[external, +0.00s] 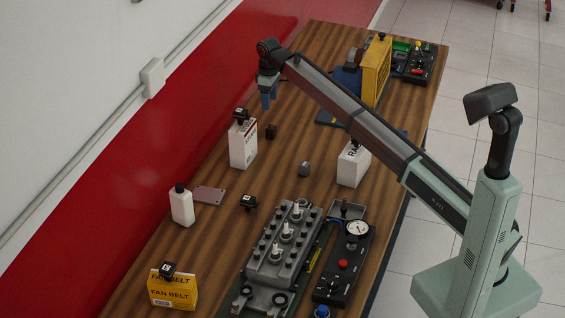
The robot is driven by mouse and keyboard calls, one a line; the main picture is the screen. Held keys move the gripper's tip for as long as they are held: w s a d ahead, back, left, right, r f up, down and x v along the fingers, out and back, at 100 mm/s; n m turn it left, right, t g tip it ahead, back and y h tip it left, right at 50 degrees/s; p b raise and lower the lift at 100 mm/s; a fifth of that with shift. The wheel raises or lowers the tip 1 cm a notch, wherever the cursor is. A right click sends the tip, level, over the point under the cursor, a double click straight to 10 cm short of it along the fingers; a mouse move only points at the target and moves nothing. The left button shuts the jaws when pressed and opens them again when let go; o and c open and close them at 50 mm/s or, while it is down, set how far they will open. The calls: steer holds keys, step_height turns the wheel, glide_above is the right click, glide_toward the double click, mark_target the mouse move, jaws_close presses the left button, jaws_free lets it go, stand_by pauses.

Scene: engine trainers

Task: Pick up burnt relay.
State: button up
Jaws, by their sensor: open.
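Several small dark relay-like blocks are in the external view, and I cannot tell for sure which one is burnt. A plain dark block (271,131) without a visible label stands on the table right of a tall white box. A labelled black relay (248,202) lies on the table near the engine block. Another black relay (240,114) sits on top of the tall white box, and one more relay (168,268) sits on the fan belt box. My gripper (268,104) is open, pointing down, above the far left of the table and beyond the plain dark block.
The tall white box (243,147), white bottle (181,206) and fan belt box (173,291) stand along the left edge. A grey piece (304,169) and another white box (353,166) are mid-table. The engine block (283,247) and gauge panel (343,267) fill the front.

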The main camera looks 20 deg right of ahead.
glide_above(270, 127)
step_height(270, 127, down, 8)
steer(key=shift+s+r, duration=0.1)
steer(key=shift+r, duration=0.15)
steer(key=shift+w+f, duration=0.2)
steer(key=shift+f, duration=2.75)
steer(key=shift+c, duration=0.2)
steer(key=c, duration=1)
